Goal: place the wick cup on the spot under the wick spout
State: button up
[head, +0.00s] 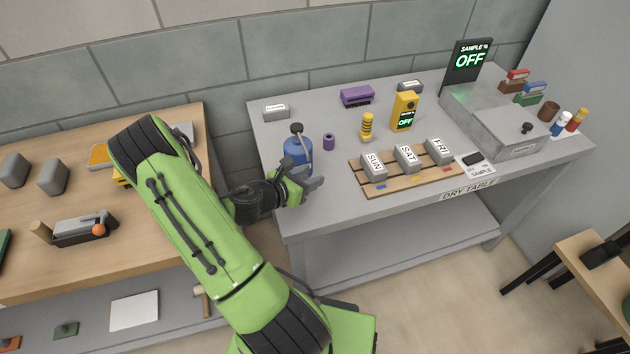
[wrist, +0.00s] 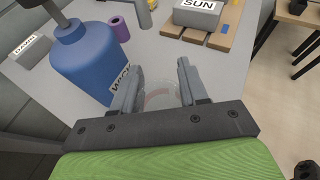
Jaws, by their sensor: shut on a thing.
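The blue wick dispenser (head: 297,157) stands at the left front of the grey table, with a dark pump top and spout (head: 296,128). In the wrist view the dispenser (wrist: 90,62) is just left of my fingers, its label partly hidden by the left finger. My gripper (head: 313,184) is low at the table's front-left edge, beside the dispenser. In the wrist view my gripper (wrist: 158,88) is shut on a faint see-through thing, which looks like the wick cup (wrist: 158,75). A faint reddish ring shows between the fingers; I cannot tell whether it is on the cup or table.
A slatted wooden rack (head: 405,180) with SUN, SAT and FRI blocks lies to the right. A yellow meter (head: 404,111) stands behind it. A wooden bench (head: 100,259) is at left.

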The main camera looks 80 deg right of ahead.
jog(key=shift+s+d, duration=0.35)
jog(key=shift+d, duration=0.25)
jog(key=shift+s+d, duration=0.3)
jog(key=shift+d, duration=0.25)
notch_tip(320, 180, down, 4)
jog(key=shift+r+b, duration=0.1)
jog(key=shift+b, duration=0.7)
jog(key=shift+r, duration=0.1)
jog(key=o, duration=1)
jog(key=shift+o, duration=0.2)
jog(key=shift+w+a+r, duration=0.15)
jog(key=shift+w+a, duration=0.05)
jog(key=p+v, duration=0.2)
jog(key=v, duration=0.9)
jog(key=shift+a+r, duration=0.1)
jog(key=shift+a, duration=0.15)
